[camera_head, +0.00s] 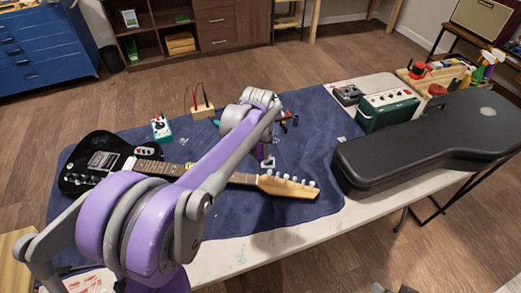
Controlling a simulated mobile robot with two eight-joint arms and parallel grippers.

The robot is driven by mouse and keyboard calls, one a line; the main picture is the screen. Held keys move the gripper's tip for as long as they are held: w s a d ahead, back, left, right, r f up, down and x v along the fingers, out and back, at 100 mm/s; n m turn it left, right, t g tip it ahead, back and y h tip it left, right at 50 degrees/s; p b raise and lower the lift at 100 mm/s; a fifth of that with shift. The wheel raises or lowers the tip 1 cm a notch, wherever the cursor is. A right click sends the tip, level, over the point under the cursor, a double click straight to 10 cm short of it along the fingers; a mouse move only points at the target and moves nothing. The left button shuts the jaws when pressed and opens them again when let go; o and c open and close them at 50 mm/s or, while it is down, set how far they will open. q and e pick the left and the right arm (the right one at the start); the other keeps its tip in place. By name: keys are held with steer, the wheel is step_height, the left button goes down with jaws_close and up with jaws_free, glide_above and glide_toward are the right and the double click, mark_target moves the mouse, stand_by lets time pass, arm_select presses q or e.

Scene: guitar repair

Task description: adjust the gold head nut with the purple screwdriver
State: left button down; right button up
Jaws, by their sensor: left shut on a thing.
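An electric guitar with a black body (80,175) lies on the blue mat, its neck running right to a light wooden headstock (287,187) with several tuning pegs. My left arm crosses in front of the guitar and hides part of the body and neck. My left gripper (267,162) is just above and behind the neck, near the headstock. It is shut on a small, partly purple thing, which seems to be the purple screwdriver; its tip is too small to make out. The gold head nut cannot be made out.
A black guitar case (430,140) lies right of the mat (315,115). A green amplifier (387,110) stands behind it. A teal pedal (161,130), a small yellowish box (203,112) and some small tools (289,119) are at the back. The mat's right front is clear.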

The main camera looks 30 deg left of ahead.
mark_target(260, 159)
arm_select(q)
step_height(260, 159, down, 2)
steer(key=shift+f+b, duration=0.1)
steer(key=shift+b, duration=0.4)
steer(key=shift+f+m, duration=0.1)
steer(key=shift+m, duration=0.2)
steer(key=m, duration=0.5)
steer(key=shift+h, duration=0.3)
steer(key=m, duration=0.6)
steer(key=shift+m+h, duration=0.4)
steer(key=shift+s+d, duration=0.1)
steer(key=shift+s, duration=0.05)
steer(key=shift+f, duration=0.35)
